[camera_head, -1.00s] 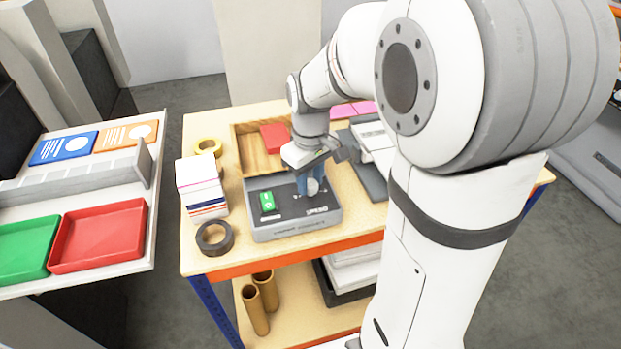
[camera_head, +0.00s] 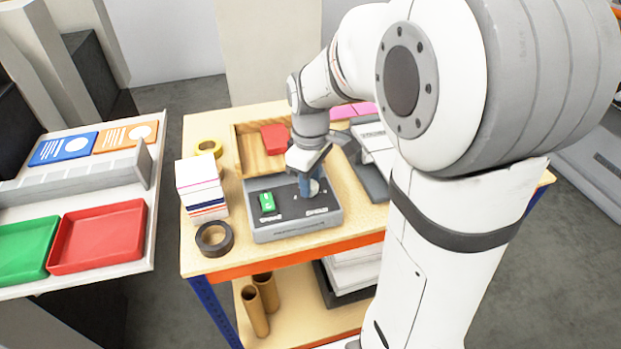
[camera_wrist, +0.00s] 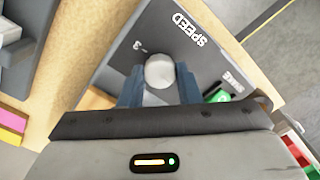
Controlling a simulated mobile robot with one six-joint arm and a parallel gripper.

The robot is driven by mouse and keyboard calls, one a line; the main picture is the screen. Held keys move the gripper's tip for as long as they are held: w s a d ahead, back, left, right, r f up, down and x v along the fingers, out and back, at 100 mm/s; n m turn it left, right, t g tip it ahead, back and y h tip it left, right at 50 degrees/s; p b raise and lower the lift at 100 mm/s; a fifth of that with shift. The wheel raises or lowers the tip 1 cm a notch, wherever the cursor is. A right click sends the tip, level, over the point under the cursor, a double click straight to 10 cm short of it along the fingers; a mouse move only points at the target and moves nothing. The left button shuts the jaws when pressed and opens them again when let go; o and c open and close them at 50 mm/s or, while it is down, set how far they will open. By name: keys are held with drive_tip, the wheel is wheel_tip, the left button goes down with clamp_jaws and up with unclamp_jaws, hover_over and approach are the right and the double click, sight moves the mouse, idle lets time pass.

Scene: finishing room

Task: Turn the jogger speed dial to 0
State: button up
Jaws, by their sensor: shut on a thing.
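The jogger (camera_head: 293,233) is a grey box with a dark top panel on the table. Its speed dial is a round pale knob, seen in the wrist view (camera_wrist: 160,71) beside the word SPEED and a figure that looks like 3. A green switch (camera_head: 267,203) sits on the panel's left, partly seen in the wrist view (camera_wrist: 219,96). My gripper (camera_head: 309,186) points down over the right part of the panel. Its blue fingers (camera_wrist: 160,84) are shut on the knob, one on each side. In the head view the fingers hide part of the knob, and its pointer cannot be made out.
A wooden tray (camera_head: 239,147) with a red block (camera_head: 275,138) stands behind the jogger. A paper stack (camera_head: 200,185), a black tape roll (camera_head: 214,238) and a yellow roll (camera_head: 208,147) are at the left. A dark grey device (camera_head: 368,160) stands close on the right.

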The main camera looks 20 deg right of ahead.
drive_tip(key=o, duration=1)
drive_tip(key=shift+c, duration=0.2)
wheel_tip(320, 180, up, 8)
drive_tip(key=shift+f, duration=0.1)
drive_tip(key=s+f+m+t, duration=0.2)
drive_tip(key=s+m, duration=0.7)
drive_tip(key=s, duration=0.5)
drive_tip(key=shift+f+t, duration=0.4)
drive_tip(key=shift+f, duration=0.4)
